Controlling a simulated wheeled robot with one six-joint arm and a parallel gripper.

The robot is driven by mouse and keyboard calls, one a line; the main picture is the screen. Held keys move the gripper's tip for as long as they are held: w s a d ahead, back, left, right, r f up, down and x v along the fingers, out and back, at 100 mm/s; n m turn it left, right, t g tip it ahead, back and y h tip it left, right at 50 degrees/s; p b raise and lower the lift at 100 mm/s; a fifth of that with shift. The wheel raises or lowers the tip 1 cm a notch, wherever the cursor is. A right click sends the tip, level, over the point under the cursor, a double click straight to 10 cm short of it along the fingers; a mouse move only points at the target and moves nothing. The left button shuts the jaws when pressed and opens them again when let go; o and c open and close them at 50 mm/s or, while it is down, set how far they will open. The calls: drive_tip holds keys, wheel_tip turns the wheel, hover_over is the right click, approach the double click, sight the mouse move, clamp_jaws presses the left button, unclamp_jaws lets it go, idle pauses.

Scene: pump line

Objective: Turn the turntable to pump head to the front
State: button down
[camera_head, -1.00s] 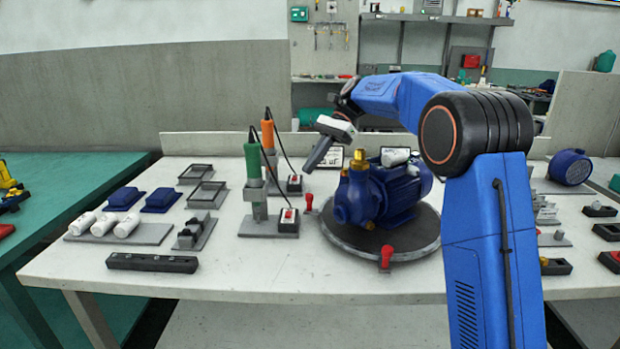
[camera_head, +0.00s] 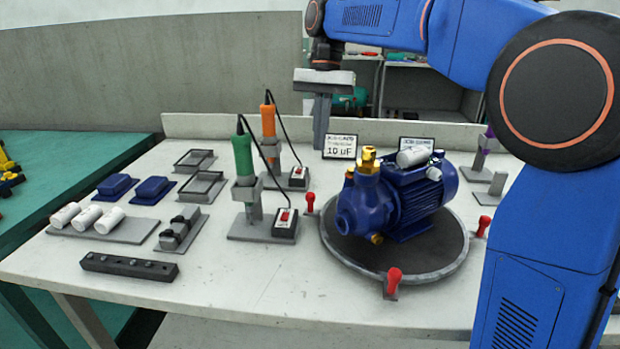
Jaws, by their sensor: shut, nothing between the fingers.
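The turntable (camera_head: 450,262) is a round dark disc with a grey rim on the right part of the white table. A blue pump (camera_head: 410,200) stands on it. Its pump head (camera_head: 357,211), with brass fittings, points to the front left, and the motor end points back right. Red-knobbed handles (camera_head: 394,280) stand around the rim: front, right (camera_head: 483,226) and left rear (camera_head: 310,200). My gripper (camera_head: 320,135) is shut and empty, pointing down behind and left of the pump, apart from the turntable.
A green-handled tool (camera_head: 243,160) and an orange-handled tool (camera_head: 268,122) stand upright in holders left of the turntable, with cables. A "10 uF" sign (camera_head: 340,146) stands behind. White cylinders, blue covers and trays lie at the left. The front middle of the table is clear.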

drive_tip(key=x, duration=0.9)
drive_tip(key=shift+s+d+f, duration=0.1)
drive_tip(key=shift+s+f, duration=0.05)
drive_tip(key=shift+f, duration=0.2)
drive_tip(key=s, duration=0.1)
drive_tip(key=s+a, duration=0.1)
drive_tip(key=shift+s+f, duration=0.1)
drive_tip(key=shift+s, duration=0.3)
drive_tip(key=shift+s+a, duration=0.15)
drive_tip(key=shift+s, duration=0.3)
drive_tip(key=shift+s, duration=0.15)
